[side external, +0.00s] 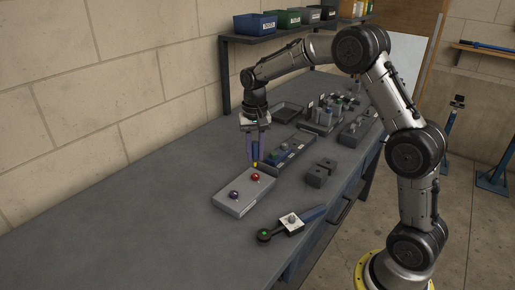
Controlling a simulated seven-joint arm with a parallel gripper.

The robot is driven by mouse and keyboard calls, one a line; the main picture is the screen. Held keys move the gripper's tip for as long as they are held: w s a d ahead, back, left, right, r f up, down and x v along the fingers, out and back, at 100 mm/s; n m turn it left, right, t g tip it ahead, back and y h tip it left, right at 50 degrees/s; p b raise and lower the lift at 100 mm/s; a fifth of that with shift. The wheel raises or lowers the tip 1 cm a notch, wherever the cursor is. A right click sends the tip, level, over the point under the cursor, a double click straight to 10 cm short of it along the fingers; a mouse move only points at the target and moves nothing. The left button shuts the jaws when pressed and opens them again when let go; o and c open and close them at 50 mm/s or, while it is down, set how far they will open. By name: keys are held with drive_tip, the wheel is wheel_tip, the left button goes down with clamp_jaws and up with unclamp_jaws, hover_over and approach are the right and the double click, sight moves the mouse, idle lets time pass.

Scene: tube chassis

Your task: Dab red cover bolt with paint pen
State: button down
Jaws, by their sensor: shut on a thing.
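My gripper (259,135) is shut on a slim paint pen (255,153) with a blue body and a yellow lower end. The pen points down, with its lower end close to the red bolt (255,177). I cannot tell whether the tip touches the bolt. The red bolt stands on the grey cover block (239,207) on the bench. A purple bolt (234,195) stands on the same block, nearer the front left.
A tray with small parts (293,147) lies right behind the block. More trays and fixtures (322,116) stand further back. The bench's left front is clear.

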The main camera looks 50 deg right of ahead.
sight(255, 161)
drive_tip(key=shift+f, duration=0.9)
drive_tip(key=shift+f, duration=0.8)
drive_tip(key=shift+r, duration=0.1)
drive_tip(key=shift+r, duration=2.95)
